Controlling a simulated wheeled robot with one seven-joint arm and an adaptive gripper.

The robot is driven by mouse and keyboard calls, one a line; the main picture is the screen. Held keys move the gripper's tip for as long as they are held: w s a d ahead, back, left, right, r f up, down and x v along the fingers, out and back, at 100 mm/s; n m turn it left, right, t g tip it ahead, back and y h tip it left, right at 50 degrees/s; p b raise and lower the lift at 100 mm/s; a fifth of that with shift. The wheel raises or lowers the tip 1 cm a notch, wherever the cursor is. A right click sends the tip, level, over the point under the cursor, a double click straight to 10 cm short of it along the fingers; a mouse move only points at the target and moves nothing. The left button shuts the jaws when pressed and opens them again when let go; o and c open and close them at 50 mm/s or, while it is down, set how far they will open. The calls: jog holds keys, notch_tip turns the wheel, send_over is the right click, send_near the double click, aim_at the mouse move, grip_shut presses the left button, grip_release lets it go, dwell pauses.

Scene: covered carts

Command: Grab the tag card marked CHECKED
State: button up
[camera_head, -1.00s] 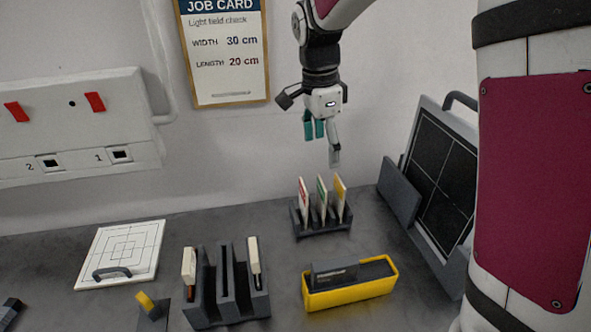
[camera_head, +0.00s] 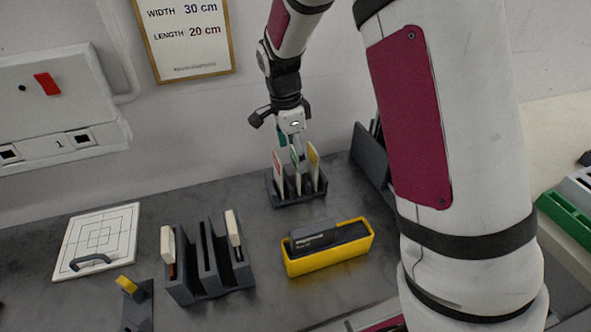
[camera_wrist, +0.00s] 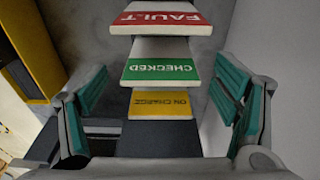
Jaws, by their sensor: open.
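The CHECKED tag card (camera_wrist: 160,68), white with a green label, stands in the middle between the red FAULT card (camera_wrist: 160,20) and the yellow ON CHARGE card (camera_wrist: 161,104) in the wrist view. In the head view the cards stand upright in a small dark slotted rack (camera_head: 300,199), where my gripper partly hides the CHECKED card. My gripper (camera_head: 297,160) is directly over the rack, pointing down. In the wrist view its open teal-padded fingers (camera_wrist: 165,105) lie left and right of the cards, with a gap on both sides. It holds nothing.
The FAULT card (camera_head: 278,172) and ON CHARGE card (camera_head: 314,163) are close neighbours. A yellow bin (camera_head: 330,262) with a dark device and a larger dark rack (camera_head: 196,291) stand in front. A white board (camera_head: 97,240) lies at left. A dark panel (camera_head: 369,154) is right of the card rack.

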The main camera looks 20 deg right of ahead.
aim_at(295, 170)
notch_tip(295, 170, down, 3)
jog(key=shift+d+f, duration=0.15)
jog(key=shift+f, duration=0.05)
jog(key=c, duration=1.1)
jog(key=shift+c, duration=0.2)
